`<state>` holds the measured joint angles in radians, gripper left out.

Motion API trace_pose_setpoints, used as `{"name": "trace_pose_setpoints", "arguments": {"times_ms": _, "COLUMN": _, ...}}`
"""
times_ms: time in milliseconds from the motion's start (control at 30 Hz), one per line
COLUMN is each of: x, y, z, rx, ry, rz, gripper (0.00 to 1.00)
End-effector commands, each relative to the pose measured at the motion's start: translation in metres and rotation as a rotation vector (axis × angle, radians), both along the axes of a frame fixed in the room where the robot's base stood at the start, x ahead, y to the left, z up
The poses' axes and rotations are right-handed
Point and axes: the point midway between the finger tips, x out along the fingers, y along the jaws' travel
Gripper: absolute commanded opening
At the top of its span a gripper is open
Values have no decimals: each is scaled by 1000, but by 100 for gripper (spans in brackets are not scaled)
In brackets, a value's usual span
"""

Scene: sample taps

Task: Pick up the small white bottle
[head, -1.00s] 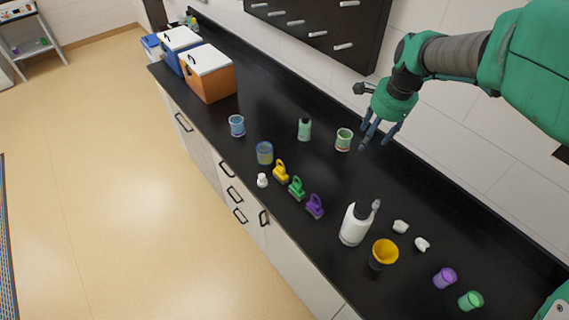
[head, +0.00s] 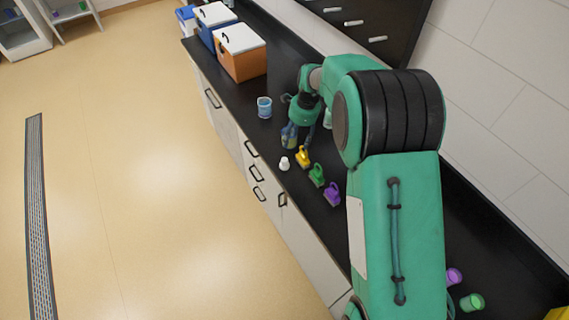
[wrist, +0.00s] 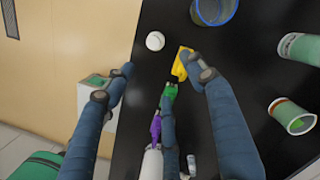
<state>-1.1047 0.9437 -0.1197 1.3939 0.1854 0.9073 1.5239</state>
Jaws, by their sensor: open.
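The small white bottle (head: 284,163) stands upright near the counter's front edge, left of the yellow clip. In the wrist view the bottle (wrist: 155,41) shows from above as a round white cap. My gripper (head: 300,137) is open and empty, fingers pointing down above the counter, beyond the bottle in the head view. The height gap cannot be judged exactly.
A yellow clip (head: 302,156), a green clip (head: 316,175) and a purple clip (head: 332,194) stand in a row beside the bottle. A blue-rimmed beaker (wrist: 214,12) is close by. A blue cup (head: 264,107) and an orange box (head: 240,55) stand farther off. Open floor lies left.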

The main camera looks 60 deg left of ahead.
Motion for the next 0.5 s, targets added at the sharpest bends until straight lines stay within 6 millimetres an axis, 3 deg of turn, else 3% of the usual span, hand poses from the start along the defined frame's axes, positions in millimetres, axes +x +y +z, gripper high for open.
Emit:
{"name": "trace_pose_setpoints", "arguments": {"times_ms": 167, "x": -16, "y": 13, "z": -15, "rx": -11, "ry": 9, "rz": -10, "gripper": 56}}
{"name": "trace_pose_setpoints", "arguments": {"times_ms": 500, "x": -18, "y": 14, "z": -17, "rx": -11, "ry": 10, "rz": -12, "gripper": 56}}
